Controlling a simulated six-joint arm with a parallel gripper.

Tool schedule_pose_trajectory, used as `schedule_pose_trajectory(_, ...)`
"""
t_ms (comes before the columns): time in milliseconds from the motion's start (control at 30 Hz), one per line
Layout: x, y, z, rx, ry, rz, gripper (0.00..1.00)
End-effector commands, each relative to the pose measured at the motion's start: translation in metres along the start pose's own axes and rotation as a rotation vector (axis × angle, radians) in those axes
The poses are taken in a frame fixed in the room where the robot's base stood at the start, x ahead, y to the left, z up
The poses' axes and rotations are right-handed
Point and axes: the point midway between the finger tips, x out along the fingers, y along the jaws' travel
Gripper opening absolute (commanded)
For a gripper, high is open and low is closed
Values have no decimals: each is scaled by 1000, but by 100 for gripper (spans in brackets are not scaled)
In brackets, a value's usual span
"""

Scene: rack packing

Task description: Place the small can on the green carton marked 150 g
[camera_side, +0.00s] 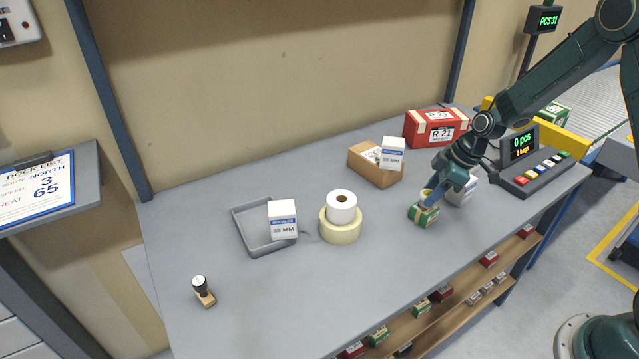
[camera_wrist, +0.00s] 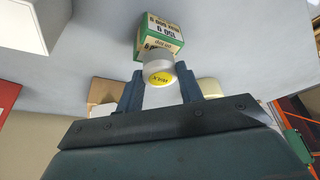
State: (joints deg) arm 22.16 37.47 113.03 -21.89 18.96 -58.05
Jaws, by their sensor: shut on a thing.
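The small can, pale with a yellow marked end, shows in the wrist view (camera_wrist: 158,68) between my gripper's fingers (camera_wrist: 160,90). In the side view the can (camera_side: 427,194) is partly hidden by my gripper (camera_side: 431,196), which is shut on it. The green carton with a cream band (camera_side: 423,215) stands on the table directly below the can. In the wrist view the green carton (camera_wrist: 160,32) reads 150 g, and the can overlaps its edge. I cannot tell whether the can touches the carton's top.
A white box (camera_side: 462,191) stands close right of the green carton. Behind are a brown carton (camera_side: 366,171) with a white box on it and a red carton (camera_side: 420,128). A button panel (camera_side: 533,180) is right; stacked rolls (camera_side: 341,231) and a grey tray (camera_side: 248,237) are left. The table's front middle is clear.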

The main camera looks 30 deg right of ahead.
Motion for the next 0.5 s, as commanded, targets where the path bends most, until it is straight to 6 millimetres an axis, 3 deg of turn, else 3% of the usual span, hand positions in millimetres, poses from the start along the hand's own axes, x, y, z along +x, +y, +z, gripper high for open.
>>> schedule_pose_trajectory(500,10,0,4,0,0,0,14)
